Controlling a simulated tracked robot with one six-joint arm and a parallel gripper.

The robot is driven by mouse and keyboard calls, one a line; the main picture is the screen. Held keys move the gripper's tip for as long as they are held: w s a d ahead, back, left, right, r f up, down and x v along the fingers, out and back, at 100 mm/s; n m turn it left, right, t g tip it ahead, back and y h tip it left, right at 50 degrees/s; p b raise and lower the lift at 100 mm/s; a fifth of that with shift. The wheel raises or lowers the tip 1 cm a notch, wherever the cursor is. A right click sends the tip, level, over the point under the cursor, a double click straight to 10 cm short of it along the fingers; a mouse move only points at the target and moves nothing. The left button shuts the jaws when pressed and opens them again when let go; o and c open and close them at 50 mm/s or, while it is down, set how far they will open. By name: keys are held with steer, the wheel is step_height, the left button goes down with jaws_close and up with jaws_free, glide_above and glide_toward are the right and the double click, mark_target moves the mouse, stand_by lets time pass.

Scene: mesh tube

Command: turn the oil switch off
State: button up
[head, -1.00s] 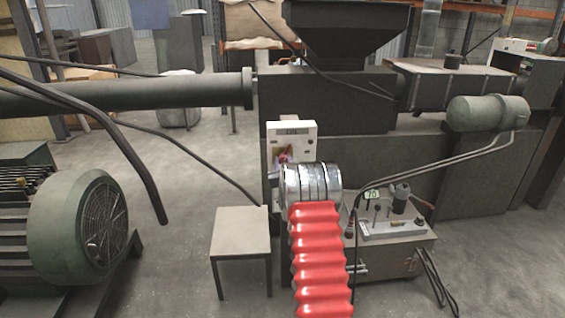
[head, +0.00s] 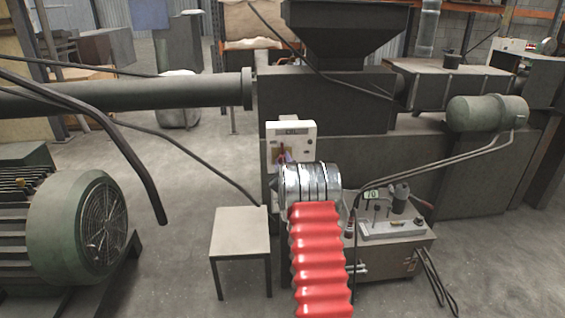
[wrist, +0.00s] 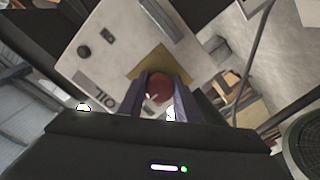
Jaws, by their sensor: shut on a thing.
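The oil panel (head: 304,131) is a pale box labelled OIL on the front of the dark machine. It also fills the top of the wrist view (wrist: 118,55), seen tilted. The red oil switch (wrist: 160,88) sits on a yellow plate (wrist: 176,61) on this panel. My gripper (wrist: 161,82) has a finger on each side of the red switch and is shut on it. In the head view the switch (head: 282,151) shows as a small red patch, and my silver and red arm hides the lower part of the panel.
A small table (head: 240,222) stands left of my arm. A control box (head: 392,227) with levers and a display reading 70 is close on the right. A green motor (head: 78,225) is at the far left. Hanging cables cross the left side.

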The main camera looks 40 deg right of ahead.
steer(key=shift+w+a+r, duration=0.2)
steer(key=shift+w, duration=0.05)
steer(key=o, duration=1.1)
steer(key=shift+s+d+f, duration=0.1)
steer(key=shift+f, duration=0.05)
steer(key=shift+c, duration=0.2)
steer(key=shift+s, duration=0.1)
steer(key=v, duration=1.3)
steer(key=shift+s+a, duration=0.2)
steer(key=shift+a, duration=0.1)
steer(key=shift+f, duration=0.15)
